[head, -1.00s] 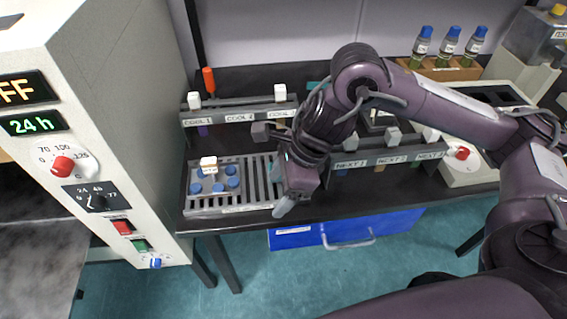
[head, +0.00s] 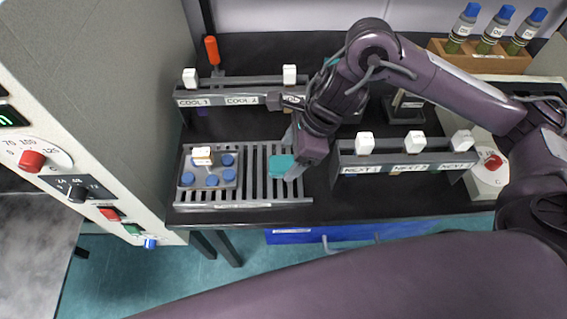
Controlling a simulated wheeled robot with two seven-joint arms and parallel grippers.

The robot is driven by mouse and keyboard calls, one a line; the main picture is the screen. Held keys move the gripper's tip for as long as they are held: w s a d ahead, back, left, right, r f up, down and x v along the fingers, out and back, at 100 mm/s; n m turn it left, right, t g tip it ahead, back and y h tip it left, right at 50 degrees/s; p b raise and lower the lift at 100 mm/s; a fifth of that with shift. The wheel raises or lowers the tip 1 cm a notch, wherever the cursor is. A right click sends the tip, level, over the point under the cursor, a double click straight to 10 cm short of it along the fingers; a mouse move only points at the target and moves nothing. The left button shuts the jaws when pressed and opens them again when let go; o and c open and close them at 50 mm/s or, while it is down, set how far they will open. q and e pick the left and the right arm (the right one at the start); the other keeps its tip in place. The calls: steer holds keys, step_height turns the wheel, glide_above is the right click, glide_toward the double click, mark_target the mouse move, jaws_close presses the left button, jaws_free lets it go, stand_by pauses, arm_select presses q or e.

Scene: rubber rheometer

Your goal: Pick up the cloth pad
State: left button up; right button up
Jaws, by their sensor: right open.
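The cloth pad appears to be the small teal piece (head: 280,166) lying on the right part of the slatted grey rack on the dark bench. My right gripper (head: 291,160) is at the pad's right edge, with its pale fingers pointing down and left. It is open. One finger shows at the pad's near right corner and another behind it. I cannot tell whether they touch the pad, and the gripper partly hides its right side. My left gripper is not in view.
The slatted rack (head: 250,196) also holds a grey block (head: 224,177) with blue knobs. The COOL rail (head: 218,99) stands behind, the NEXT rail (head: 425,166) to the right. A tall control cabinet (head: 120,120) is at left. Blue-capped bottles (head: 493,30) stand back right.

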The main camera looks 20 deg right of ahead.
mark_target(284, 163)
steer(key=x, duration=0.2)
steer(key=shift+w+f, duration=0.15)
steer(key=shift+f, duration=0.1)
steer(key=shift+a+f, duration=0.15)
steer(key=shift+f, duration=0.05)
steer(key=c, duration=1.1)
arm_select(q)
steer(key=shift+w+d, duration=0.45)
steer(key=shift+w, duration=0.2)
arm_select(e)
steer(key=shift+o, duration=0.2)
steer(key=shift+r, duration=0.1)
steer(key=shift+r, duration=0.5)
arm_select(q)
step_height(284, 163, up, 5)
steer(key=p, duration=0.4)
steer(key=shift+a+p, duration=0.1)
steer(key=shift+p, duration=0.25)
arm_select(e)
step_height(284, 163, up, 19)
